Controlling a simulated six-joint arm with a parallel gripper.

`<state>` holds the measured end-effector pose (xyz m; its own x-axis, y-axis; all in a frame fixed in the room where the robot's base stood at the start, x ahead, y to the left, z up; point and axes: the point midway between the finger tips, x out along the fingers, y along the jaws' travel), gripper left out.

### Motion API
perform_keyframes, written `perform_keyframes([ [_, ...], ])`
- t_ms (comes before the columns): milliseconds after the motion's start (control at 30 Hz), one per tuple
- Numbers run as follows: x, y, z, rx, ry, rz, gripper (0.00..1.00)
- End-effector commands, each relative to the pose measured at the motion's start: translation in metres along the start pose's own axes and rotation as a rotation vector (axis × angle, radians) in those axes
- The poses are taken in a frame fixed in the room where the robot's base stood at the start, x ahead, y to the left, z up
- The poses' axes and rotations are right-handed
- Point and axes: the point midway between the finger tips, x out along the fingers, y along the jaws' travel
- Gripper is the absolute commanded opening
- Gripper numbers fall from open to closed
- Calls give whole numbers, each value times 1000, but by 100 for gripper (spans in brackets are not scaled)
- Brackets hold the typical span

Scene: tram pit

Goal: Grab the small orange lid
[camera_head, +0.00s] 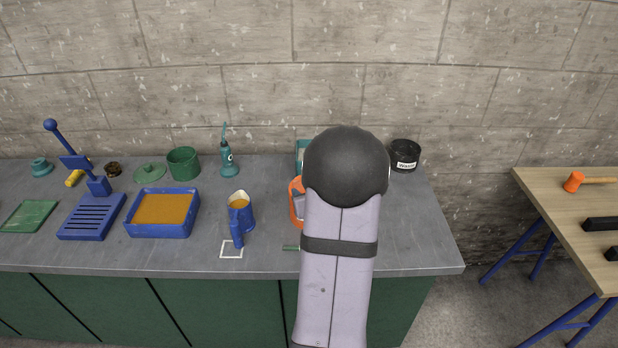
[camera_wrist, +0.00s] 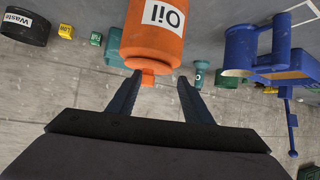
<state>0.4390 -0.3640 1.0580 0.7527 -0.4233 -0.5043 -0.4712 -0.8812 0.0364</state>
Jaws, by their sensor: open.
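The small orange lid (camera_wrist: 148,79) sits on the end of the orange oil can (camera_wrist: 152,40) in the wrist view. The can carries a white "Oil" label. My gripper (camera_wrist: 160,77) is open, its two dark fingers pointing at the can. The lid shows between the fingertips, closer to the left finger; I cannot tell whether they touch. In the head view only the left edge of the oil can (camera_head: 296,203) shows; my arm hides the rest of it, the lid and my gripper.
A blue jug (camera_head: 242,214) stands left of the can, by a white square outline on the bench (camera_head: 400,240). A black waste bin (camera_head: 404,156) stands at the back right. A teal container (camera_head: 301,147) is partly hidden behind my arm. A blue tray (camera_head: 160,229) is farther left.

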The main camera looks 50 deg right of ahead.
Motion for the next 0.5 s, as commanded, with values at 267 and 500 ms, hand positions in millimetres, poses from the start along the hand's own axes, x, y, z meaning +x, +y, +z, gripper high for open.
perform_keyframes([
  [267,-3,24,-14,23,126,-30,46],
  [500,-1,25,-16,24,137,-35,46],
])
